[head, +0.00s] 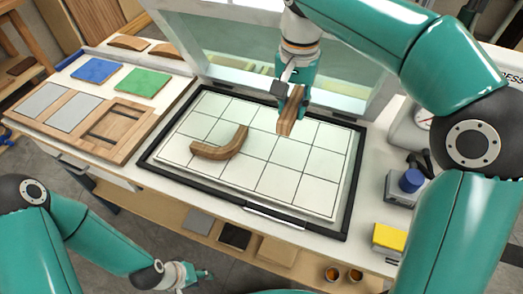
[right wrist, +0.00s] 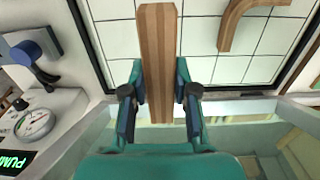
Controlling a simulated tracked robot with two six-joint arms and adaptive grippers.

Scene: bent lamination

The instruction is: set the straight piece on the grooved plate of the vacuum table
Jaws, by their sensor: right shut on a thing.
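The straight piece (head: 290,113) is a short striped wooden bar. My right gripper (head: 292,92) is shut on it above the far part of the grooved plate (head: 275,179). In the right wrist view the straight piece (right wrist: 158,60) lies lengthwise between the two fingers of my right gripper (right wrist: 160,92). I cannot tell its exact height over the plate. The plate is white with dark grooves in a black frame. My left gripper (head: 196,275) is low at the bottom, in front of the table and away from the plate; its fingers are too small to judge.
A curved wooden piece (head: 221,147) lies on the left half of the plate. A pressure gauge (head: 417,118), a blue knob (head: 411,180) and a yellow block (head: 390,238) are at the right. Blue (head: 96,70) and green (head: 143,82) squares lie at the left. The plate's front right is clear.

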